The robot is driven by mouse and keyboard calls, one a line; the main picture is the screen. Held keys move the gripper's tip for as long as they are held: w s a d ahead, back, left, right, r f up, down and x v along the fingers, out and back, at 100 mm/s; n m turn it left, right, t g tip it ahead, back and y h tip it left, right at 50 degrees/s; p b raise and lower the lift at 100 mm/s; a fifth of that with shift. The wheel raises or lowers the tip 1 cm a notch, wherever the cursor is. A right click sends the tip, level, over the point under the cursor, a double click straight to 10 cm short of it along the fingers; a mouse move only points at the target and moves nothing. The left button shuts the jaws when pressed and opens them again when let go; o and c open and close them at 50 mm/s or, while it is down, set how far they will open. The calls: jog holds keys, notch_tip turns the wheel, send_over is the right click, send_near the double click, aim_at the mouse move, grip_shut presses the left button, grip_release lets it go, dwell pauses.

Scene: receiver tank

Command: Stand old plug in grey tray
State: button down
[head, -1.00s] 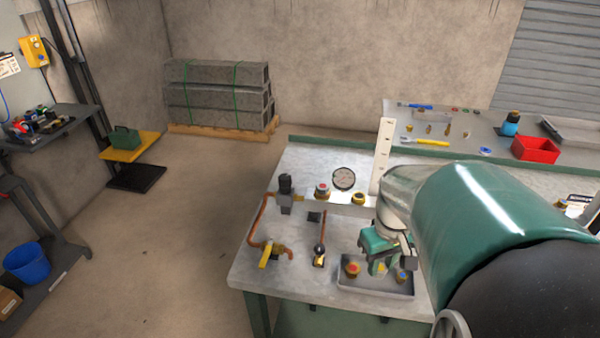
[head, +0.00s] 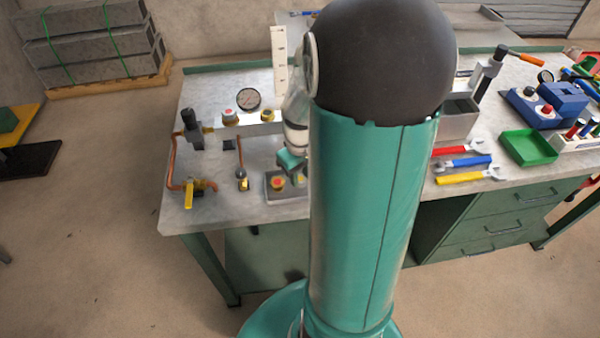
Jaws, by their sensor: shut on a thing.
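The grey tray (head: 270,196) lies near the front edge of the metal bench, partly hidden behind my arm. A brass plug with a red top (head: 278,184) stands in its left part. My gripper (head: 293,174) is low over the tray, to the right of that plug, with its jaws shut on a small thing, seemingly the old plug. The held piece is mostly hidden by the gripper and arm, so I cannot tell whether it touches the tray floor. A small yellowish piece (head: 301,181) shows by the gripper. The tray's right part is hidden.
Left of the tray are a lever valve (head: 242,180), copper pipe with a yellow-handled valve (head: 200,188) and a round gauge (head: 248,98). Wrenches (head: 465,163), a green bin (head: 528,147) and a blue case (head: 545,105) lie to the right. My arm blocks the middle.

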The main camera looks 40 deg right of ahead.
aim_at(301, 178)
jog(key=shift+f, duration=0.15)
jog(key=c, duration=1.1)
grip_release()
jog(key=shift+c, duration=0.2)
notch_tip(301, 178, up, 12)
jog(key=s+a+r+t, duration=0.2)
jog(key=a+r, duration=0.2)
jog(key=a, duration=0.7)
jog(key=s+a+r+t, duration=0.3)
jog(key=a+r, duration=0.2)
jog(key=a, duration=0.6)
jog(key=shift+s+n+t, duration=0.15)
jog(key=shift+n+t, duration=0.15)
jog(key=shift+n, duration=0.1)
